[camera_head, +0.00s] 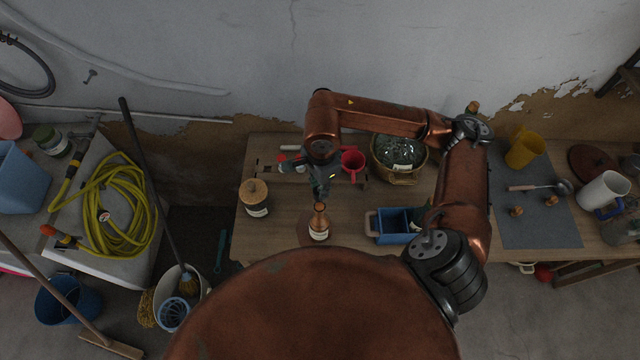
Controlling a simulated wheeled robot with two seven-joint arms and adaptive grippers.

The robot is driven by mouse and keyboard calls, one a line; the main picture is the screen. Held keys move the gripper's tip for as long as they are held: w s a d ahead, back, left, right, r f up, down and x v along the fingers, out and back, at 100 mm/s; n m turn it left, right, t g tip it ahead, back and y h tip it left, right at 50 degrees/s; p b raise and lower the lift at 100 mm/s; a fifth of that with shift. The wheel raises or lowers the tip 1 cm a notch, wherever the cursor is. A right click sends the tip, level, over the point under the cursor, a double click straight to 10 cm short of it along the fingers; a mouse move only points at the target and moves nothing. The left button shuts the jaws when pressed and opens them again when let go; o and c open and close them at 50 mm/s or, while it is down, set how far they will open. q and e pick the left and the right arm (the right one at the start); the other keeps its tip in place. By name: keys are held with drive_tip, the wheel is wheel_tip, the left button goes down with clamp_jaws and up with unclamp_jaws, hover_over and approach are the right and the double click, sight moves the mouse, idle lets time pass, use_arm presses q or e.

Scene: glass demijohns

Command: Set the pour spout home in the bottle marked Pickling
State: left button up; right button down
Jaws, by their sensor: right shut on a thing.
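A small brown bottle (319,222) with a pale label stands on the wooden table near its front edge; the label's words are too small to read. My right gripper (322,194) reaches down from above, just over the bottle's neck. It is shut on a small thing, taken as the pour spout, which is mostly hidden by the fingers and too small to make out. I cannot tell whether the spout touches the bottle's mouth. My left gripper is not in view.
A jar with a cork lid (255,197) stands left of the bottle. A blue tray (393,226) is to the right. A red mug (352,161) and a basket (399,155) stand behind. A grey mat (535,231) holds wooden stoppers and a ladle.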

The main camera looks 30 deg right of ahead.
drive_tip(key=shift+s+d+f, duration=0.1)
drive_tip(key=shift+s+f, duration=0.15)
drive_tip(key=shift+f, duration=0.8)
drive_tip(key=shift+w+f, duration=0.1)
drive_tip(key=shift+f, duration=0.1)
drive_tip(key=shift+f+b, duration=0.35)
drive_tip(key=shift+f, duration=0.15)
drive_tip(key=c, duration=2.2)
unclamp_jaws()
drive_tip(key=shift+f, duration=0.1)
drive_tip(key=shift+c, duration=1.3)
clamp_jaws()
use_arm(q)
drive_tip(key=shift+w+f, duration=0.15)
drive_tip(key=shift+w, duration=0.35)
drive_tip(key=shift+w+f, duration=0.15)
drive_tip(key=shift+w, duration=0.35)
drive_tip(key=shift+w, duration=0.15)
